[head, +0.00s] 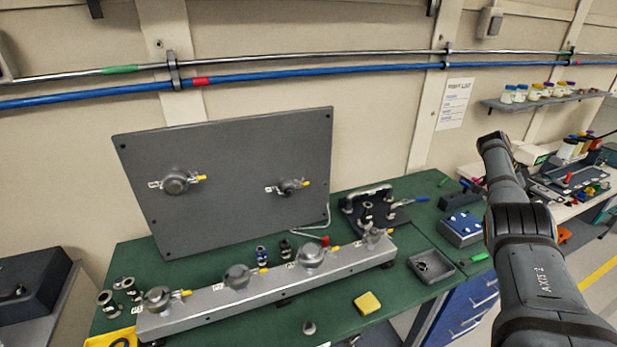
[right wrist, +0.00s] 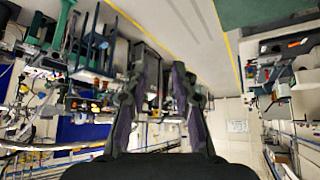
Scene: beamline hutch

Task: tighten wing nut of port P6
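Two clamped ports are on the upright grey panel, a left port (head: 175,183) and a right port (head: 289,187), each with a yellow-tipped wing nut. Several more capped ports (head: 238,277) with yellow tips line the long grey manifold (head: 205,312) on the bench. Small white labels sit beside the ports, but they are too small to read, so I cannot tell which is P6. My right gripper (right wrist: 158,82) shows in the right wrist view with its fingers apart and nothing between them. My left gripper is not in view.
Blue and steel pipes (head: 300,73) run along the wall above. My right arm stands raised at the right.

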